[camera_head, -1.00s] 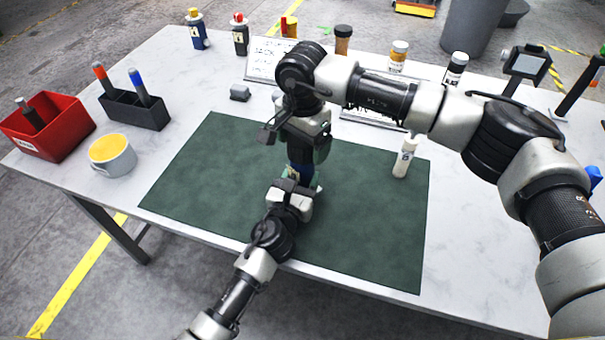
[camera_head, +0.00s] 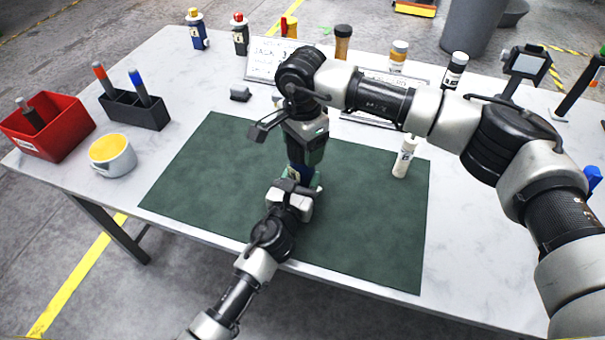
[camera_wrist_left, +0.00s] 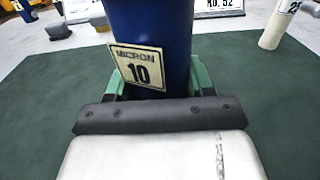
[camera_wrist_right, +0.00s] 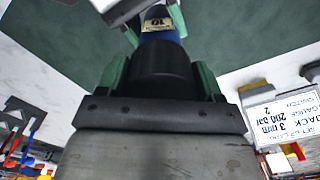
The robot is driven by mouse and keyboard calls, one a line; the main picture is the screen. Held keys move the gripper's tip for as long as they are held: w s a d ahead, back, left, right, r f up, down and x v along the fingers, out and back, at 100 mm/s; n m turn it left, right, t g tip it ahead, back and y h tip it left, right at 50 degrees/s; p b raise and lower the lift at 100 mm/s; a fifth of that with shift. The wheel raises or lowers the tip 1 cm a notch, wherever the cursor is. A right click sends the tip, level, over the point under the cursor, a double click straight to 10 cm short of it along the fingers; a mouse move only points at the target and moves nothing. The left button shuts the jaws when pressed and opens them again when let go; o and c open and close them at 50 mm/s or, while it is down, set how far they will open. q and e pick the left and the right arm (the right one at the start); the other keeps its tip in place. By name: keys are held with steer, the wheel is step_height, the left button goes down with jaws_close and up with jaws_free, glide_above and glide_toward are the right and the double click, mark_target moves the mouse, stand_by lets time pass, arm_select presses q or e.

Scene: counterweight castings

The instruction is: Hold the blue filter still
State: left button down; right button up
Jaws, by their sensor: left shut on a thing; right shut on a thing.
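The blue filter (camera_wrist_left: 150,30) stands upright over the green mat, a dark blue cylinder with a cream "MICRON 10" label. In the head view it (camera_head: 298,173) is mostly hidden between my grippers. My left gripper (camera_head: 303,184) is shut around its blue body from the near side, with green fingers on both sides in the left wrist view (camera_wrist_left: 158,80). My right gripper (camera_head: 303,156) comes from above, shut on the black top part (camera_wrist_right: 160,68) of the filter. I cannot tell whether that black part is a separate cap.
The green mat (camera_head: 370,240) is mostly clear. A white bottle (camera_head: 404,158) stands at its right edge. A mug (camera_head: 112,157), black marker holder (camera_head: 135,112) and red bin (camera_head: 60,135) are left. Several bottles and a sign (camera_head: 262,62) stand at the back.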

steer(key=m, duration=0.5)
steer(key=shift+m, duration=0.3)
steer(key=o, duration=1)
steer(key=shift+r, duration=2.3)
steer(key=shift+c, duration=0.5)
steer(key=m, duration=0.1)
steer(key=r+m, duration=0.1)
steer(key=m, duration=0.2)
steer(key=shift+r, duration=0.25)
steer(key=m, duration=0.2)
steer(key=r+m, duration=0.1)
steer(key=m, duration=0.1)
steer(key=r+m, duration=0.1)
steer(key=m, duration=0.1)
